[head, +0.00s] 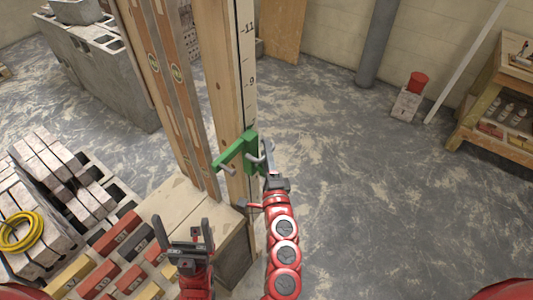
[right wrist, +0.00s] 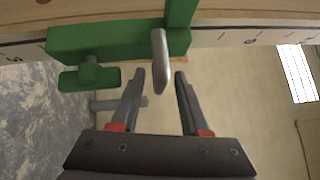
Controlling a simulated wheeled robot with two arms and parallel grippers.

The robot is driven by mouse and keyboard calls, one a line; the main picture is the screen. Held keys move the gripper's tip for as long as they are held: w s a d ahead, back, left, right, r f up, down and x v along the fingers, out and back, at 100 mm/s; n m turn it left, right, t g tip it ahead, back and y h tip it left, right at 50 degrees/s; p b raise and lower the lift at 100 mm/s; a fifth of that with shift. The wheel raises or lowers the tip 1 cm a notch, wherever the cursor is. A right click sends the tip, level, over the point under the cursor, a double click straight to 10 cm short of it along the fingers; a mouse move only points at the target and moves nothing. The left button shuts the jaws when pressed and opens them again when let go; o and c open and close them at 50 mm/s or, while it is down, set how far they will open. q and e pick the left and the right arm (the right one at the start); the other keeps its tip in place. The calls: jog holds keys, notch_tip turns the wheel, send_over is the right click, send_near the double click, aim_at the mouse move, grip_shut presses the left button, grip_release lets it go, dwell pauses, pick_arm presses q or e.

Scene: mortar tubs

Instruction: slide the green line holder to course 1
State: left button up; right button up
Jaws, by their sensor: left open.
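The green line holder (head: 240,153) sits around the wooden post (head: 228,95), below the 9 mark on the post's number scale (head: 247,60). A grey lever sticks out from the holder. My right gripper (head: 268,160) is right beside the holder. In the right wrist view the gripper (right wrist: 159,75) is open, and the lever's end (right wrist: 160,65) lies between its fingertips with gaps on both sides. The green body (right wrist: 110,42) is just ahead. My left gripper (head: 188,228) is open and empty, low and left of the post. No course 1 mark is legible.
Wooden boards with levels (head: 160,80) stand left of the post. A wooden block (head: 195,205) is at its foot. Coloured bricks (head: 100,270) and a yellow hose coil (head: 20,231) lie at left.

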grip_shut()
dwell(1.2)
